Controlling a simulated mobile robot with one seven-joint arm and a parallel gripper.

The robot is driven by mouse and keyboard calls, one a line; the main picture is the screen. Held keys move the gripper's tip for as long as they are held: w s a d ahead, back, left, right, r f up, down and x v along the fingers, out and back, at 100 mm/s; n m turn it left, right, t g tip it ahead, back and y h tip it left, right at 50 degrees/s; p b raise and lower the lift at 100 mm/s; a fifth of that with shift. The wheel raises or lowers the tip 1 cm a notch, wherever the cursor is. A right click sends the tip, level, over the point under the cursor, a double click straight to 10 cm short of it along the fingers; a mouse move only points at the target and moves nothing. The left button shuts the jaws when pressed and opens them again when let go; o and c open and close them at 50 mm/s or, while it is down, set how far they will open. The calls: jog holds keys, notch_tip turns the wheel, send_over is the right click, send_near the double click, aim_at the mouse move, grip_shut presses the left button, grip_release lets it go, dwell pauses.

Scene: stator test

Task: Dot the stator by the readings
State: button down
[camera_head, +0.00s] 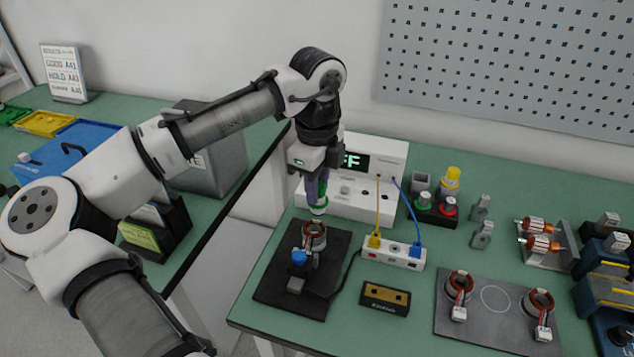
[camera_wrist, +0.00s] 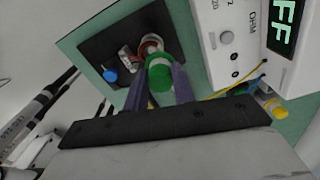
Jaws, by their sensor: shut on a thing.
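My gripper (camera_head: 317,186) is shut on a green marker (camera_head: 318,209), which points down above the stator on the black mat. In the wrist view the green marker (camera_wrist: 160,78) sits between both fingers (camera_wrist: 160,92). The stator (camera_head: 314,232) has copper windings and stands in a fixture with a blue knob (camera_head: 299,257); it also shows in the wrist view (camera_wrist: 150,45), partly behind the marker. I cannot tell a gap or contact between marker and stator. The meter (camera_head: 385,150) shows "FF" in green, its left part hidden by my gripper.
A marker rack (camera_head: 433,215) with yellow and red caps stands right of the meter. A white terminal box (camera_head: 393,252) has yellow and blue leads. Two more stators sit on a grey plate (camera_head: 490,330). A sign (camera_head: 63,72) stands far left.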

jog(key=shift+f+b, duration=0.45)
jog(key=shift+f, duration=0.3)
jog(key=shift+r+p, duration=0.1)
jog(key=shift+p, duration=0.4)
jog(key=shift+f, duration=0.25)
dwell(0.3)
notch_tip(320, 180, up, 6)
jog(key=p, duration=0.5)
jog(key=shift+r+p, duration=0.1)
jog(key=shift+p, duration=0.25)
jog(key=shift+w, duration=0.1)
dwell(0.5)
